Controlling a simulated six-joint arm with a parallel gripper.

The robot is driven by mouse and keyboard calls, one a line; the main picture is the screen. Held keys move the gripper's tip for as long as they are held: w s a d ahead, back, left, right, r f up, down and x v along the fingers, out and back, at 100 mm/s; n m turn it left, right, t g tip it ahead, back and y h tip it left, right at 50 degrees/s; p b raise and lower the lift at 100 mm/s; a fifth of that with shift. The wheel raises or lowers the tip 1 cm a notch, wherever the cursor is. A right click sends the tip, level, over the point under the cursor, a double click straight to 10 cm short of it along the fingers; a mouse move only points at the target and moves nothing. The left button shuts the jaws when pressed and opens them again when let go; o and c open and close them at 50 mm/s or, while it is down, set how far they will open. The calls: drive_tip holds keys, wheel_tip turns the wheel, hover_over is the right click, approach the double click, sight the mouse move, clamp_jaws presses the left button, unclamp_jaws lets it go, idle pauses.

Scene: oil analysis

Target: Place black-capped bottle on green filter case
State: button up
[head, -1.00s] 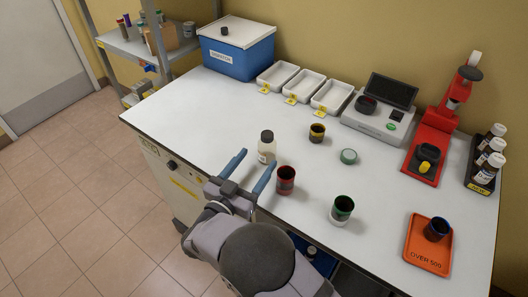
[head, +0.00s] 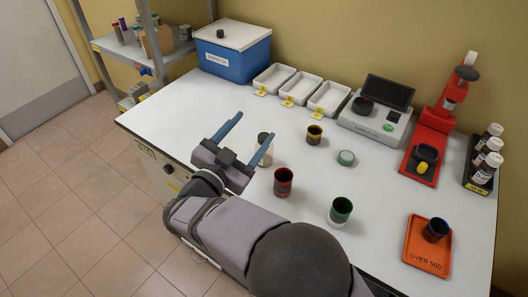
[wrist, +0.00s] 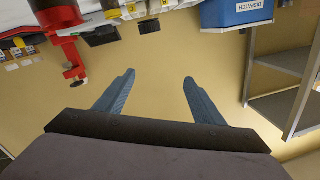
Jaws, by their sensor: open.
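The clear, pale bottle (head: 262,142) stands upright on the white bench, partly hidden behind one finger of my gripper. Its dark cap is mostly covered now. The green filter case (head: 346,158) is a small round flat piece with a pale green top, lying on the bench to the right of the bottle, with nothing on it. My gripper (head: 253,128) is open and empty, its blue fingers spread in front of and above the bottle. In the wrist view the open fingers (wrist: 159,77) have only the wall between them.
Yellow (head: 314,135), red (head: 283,182) and green-banded (head: 340,211) dark cups stand near the case. An orange tray (head: 427,262) holds a blue-banded cup. White trays (head: 328,98), a scale (head: 376,124), a red stand (head: 432,130) and a bottle rack (head: 481,178) line the back and right.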

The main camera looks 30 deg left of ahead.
drive_tip(key=w+f+m+b, duration=0.1)
drive_tip(key=f+m, duration=0.2)
drive_tip(key=m, duration=0.7)
drive_tip(key=w+f+m+b, duration=0.1)
drive_tip(key=f+m, duration=0.3)
drive_tip(key=m, duration=0.7)
drive_tip(key=w+f+m+b, duration=0.1)
drive_tip(key=f+m+b, duration=0.2)
drive_tip(key=m, duration=0.8)
drive_tip(key=shift+w+a+f, duration=0.3)
drive_tip(key=shift+f, duration=0.2)
drive_tip(key=shift+w+r+p, duration=0.1)
drive_tip(key=shift+w+p, duration=0.55)
drive_tip(key=shift+w, duration=0.75)
drive_tip(key=shift+w+a+p, duration=0.15)
drive_tip(key=shift+w+p, duration=0.35)
drive_tip(key=shift+w, duration=0.65)
drive_tip(key=shift+w+a+p, duration=0.1)
drive_tip(key=shift+w+p, duration=0.35)
drive_tip(key=shift+w, duration=0.65)
